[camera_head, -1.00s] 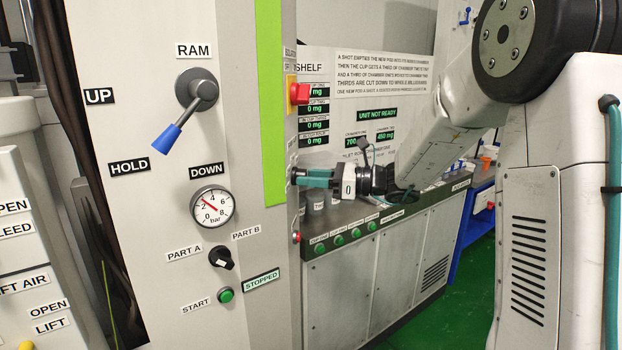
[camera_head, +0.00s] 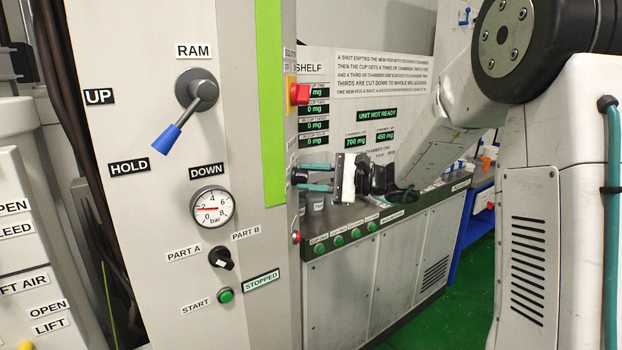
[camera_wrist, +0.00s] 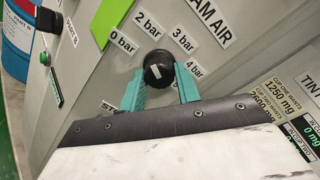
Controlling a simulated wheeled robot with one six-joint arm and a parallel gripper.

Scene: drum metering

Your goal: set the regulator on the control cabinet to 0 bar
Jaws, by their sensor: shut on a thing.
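The regulator is a round black knob (camera_wrist: 158,68) on the grey control cabinet (camera_wrist: 85,60), in the wrist view. Labels 0 bar (camera_wrist: 122,41), 2 bar, 3 bar and 4 bar surround it. My gripper (camera_wrist: 160,75) has its teal fingers on either side of the knob and is shut on it. The knob's pointer cannot be made out.
On the cabinet front are the ram lever (camera_head: 180,125), a part selector (camera_head: 221,257) and a green start button (camera_head: 226,296). A red switch (camera_head: 299,94) sits above my gripper. The grey bench (camera_head: 370,270) with green buttons stands behind, below my gripper.

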